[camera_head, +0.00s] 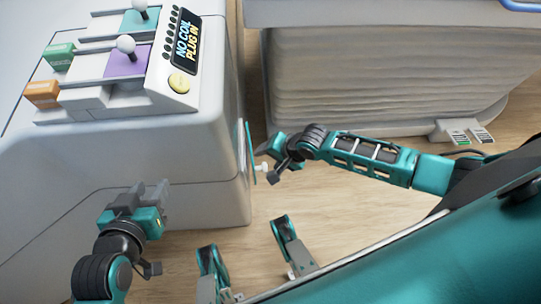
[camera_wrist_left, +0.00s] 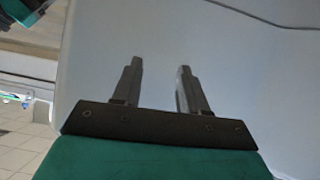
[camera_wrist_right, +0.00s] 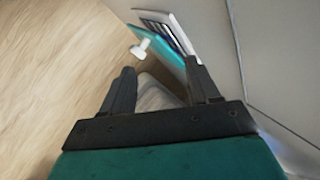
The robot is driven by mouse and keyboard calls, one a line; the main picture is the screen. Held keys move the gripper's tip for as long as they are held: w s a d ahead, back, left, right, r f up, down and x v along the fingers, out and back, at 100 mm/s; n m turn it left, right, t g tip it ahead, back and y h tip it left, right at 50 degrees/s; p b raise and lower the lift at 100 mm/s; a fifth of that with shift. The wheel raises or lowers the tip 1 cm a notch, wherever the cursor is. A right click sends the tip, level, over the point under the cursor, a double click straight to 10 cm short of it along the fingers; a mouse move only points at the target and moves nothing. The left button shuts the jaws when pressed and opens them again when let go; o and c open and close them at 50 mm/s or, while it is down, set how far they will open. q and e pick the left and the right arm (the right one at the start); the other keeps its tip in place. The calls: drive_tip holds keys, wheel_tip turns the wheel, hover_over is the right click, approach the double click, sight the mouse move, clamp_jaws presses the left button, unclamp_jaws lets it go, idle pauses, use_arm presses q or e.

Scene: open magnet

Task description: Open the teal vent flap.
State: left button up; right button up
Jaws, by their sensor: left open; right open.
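The teal vent flap (camera_head: 252,152) is on the right side of the white machine and shows edge-on in the head view. It stands out from the slatted vent (camera_wrist_right: 170,30), with a gap between them in the right wrist view. A white knob (camera_wrist_right: 141,47) sticks out from the flap (camera_wrist_right: 173,49). My right gripper (camera_head: 270,166) is open beside the flap. The knob lies just beyond and between its fingertips, apparently not gripped; one finger hides part of the flap. My left gripper (camera_head: 140,193) is open and empty by the machine's front face.
A white ribbed cabinet (camera_head: 385,80) stands behind my right arm. Bare wooden floor (camera_head: 310,195) lies right of the machine.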

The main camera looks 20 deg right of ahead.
use_arm(q)
drive_tip(key=shift+s+r, duration=0.1)
use_arm(e)
drive_tip(key=shift+a+r+n, duration=0.1)
drive_tip(key=shift+r+n, duration=0.05)
drive_tip(key=shift+n, duration=0.55)
drive_tip(key=d+f+m+g+b, duration=0.1)
drive_tip(key=d+f+m, duration=0.3)
drive_tip(key=m, duration=0.8)
use_arm(q)
wheel_tip(320, 180, down, 9)
drive_tip(key=b, duration=0.8)
use_arm(e)
drive_tip(key=x, duration=1.1)
drive_tip(key=shift+w+d+f, duration=0.15)
drive_tip(key=shift+w+f, duration=0.05)
drive_tip(key=shift+w, duration=0.2)
use_arm(q)
drive_tip(key=shift+d, duration=0.15)
drive_tip(key=shift+r, duration=0.1)
use_arm(e)
drive_tip(key=shift+c, duration=0.4)
